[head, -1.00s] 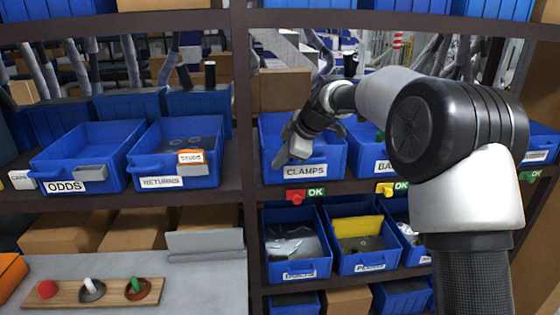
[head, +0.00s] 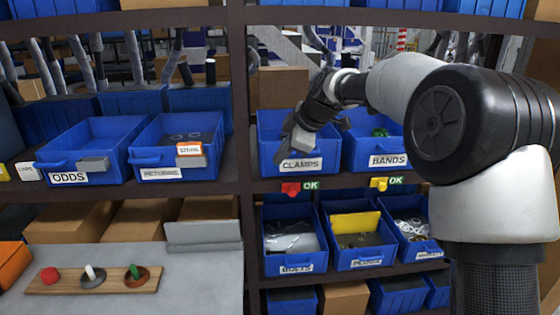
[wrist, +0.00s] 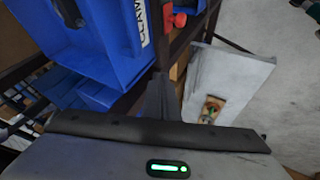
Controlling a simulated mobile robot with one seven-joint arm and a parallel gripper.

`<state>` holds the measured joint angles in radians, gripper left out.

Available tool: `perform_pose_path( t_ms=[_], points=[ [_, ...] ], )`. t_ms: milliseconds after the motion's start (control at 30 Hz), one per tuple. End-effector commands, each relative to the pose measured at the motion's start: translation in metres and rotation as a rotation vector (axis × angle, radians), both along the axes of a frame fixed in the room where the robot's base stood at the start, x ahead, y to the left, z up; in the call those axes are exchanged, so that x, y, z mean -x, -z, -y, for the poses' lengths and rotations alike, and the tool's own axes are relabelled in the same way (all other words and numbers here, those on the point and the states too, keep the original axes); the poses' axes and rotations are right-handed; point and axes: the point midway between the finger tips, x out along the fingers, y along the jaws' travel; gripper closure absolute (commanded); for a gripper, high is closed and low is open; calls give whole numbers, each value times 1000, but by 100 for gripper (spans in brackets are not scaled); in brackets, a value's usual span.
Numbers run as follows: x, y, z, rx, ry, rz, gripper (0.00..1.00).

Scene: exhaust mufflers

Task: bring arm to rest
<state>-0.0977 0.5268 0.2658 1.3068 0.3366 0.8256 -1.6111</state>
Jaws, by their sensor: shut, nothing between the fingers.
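My arm reaches from the right of the head view toward the shelf. My gripper (head: 288,152) points down and left in front of the blue CLAMPS bin (head: 318,163), overlapping its left part in the picture. Its fingers are shut with nothing between them. In the wrist view the closed fingers (wrist: 163,92) stick up from the dark gripper edge, with the CLAMPS bin (wrist: 100,40) at upper left. Whether the fingertips touch the bin I cannot tell.
Lower bins, including one with a yellow divider (head: 356,224), sit below. ODDS (head: 68,178) and RETURNS (head: 160,173) bins are left. A grey table (head: 205,275) holds a wooden board (head: 62,284) with coloured pieces.

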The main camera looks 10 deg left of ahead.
Motion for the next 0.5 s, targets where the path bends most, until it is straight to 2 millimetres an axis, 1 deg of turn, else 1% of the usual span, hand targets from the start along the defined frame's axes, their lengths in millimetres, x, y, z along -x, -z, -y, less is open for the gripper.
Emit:
perform_pose_path(
  t_ms=[33,200,300,433,500],
  points=[
    [4,-13,7,-1,1,3,100],
    [17,-40,24,0,0,0,100],
    [22,-50,31,0,-1,-2,100],
    [27,-58,36,1,1,-4,100],
    [33,-66,41,5,22,-12,100]
  ],
)
